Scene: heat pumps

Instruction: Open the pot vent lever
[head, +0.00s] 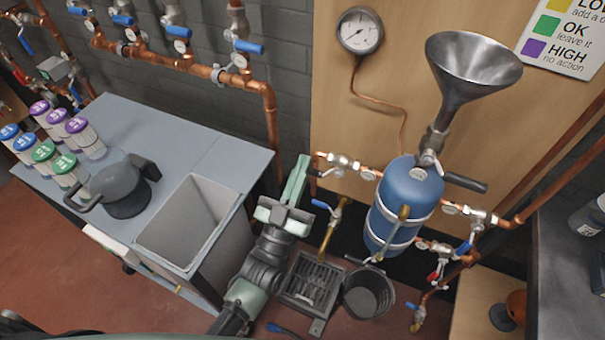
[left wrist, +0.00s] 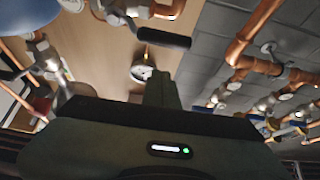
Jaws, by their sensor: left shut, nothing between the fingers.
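The blue pot (head: 405,205) hangs on the wood panel, with a metal funnel (head: 472,60) above it. A dark lever (head: 466,183) sticks out to the right below the funnel. I cannot tell for sure which lever is the vent. My left gripper (head: 300,170) is shut and empty, pointing up, left of the pot and apart from its levers. The left wrist view also shows the gripper (left wrist: 160,80). My right gripper is not in view.
A blue-handled brass tap (head: 330,222) stands over a floor drain grate (head: 312,280), beside a dark bucket (head: 368,293). A grey bench (head: 140,130) with a sink and bottles is at left. A gauge (head: 360,30) and copper pipes line the wall.

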